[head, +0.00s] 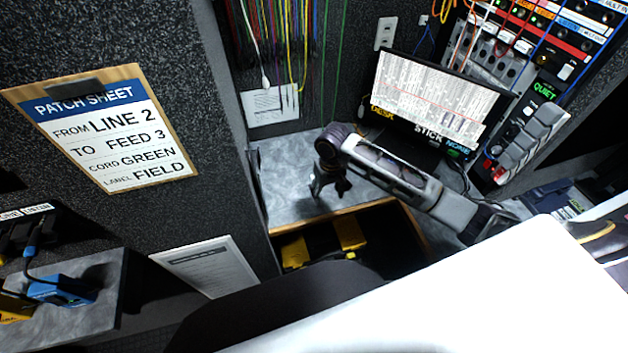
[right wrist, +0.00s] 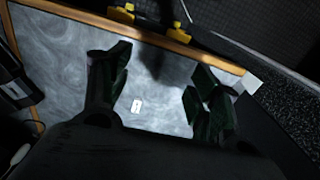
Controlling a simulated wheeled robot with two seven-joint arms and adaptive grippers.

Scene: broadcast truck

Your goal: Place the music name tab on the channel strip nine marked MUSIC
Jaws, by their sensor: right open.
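My right gripper (head: 328,186) hangs over the grey marbled counter (head: 290,200) in the head view, pointing down. In the right wrist view its two dark fingers (right wrist: 160,95) are spread apart with nothing between the tips. A small white tab with a dark mark (right wrist: 136,104) lies on the counter, seen between the fingers and nearer the left one. Its print is too small to read, so I cannot tell whether it says MUSIC. The tab does not show clearly in the head view. I cannot make out a strip marked MUSIC. My left gripper is out of view.
A monitor (head: 432,95) stands behind my right arm, with a panel of switches (head: 527,140) to its right. Yellow items (head: 350,232) sit in the dark opening below the counter's wooden edge. A small white block (right wrist: 252,84) is at the counter's edge.

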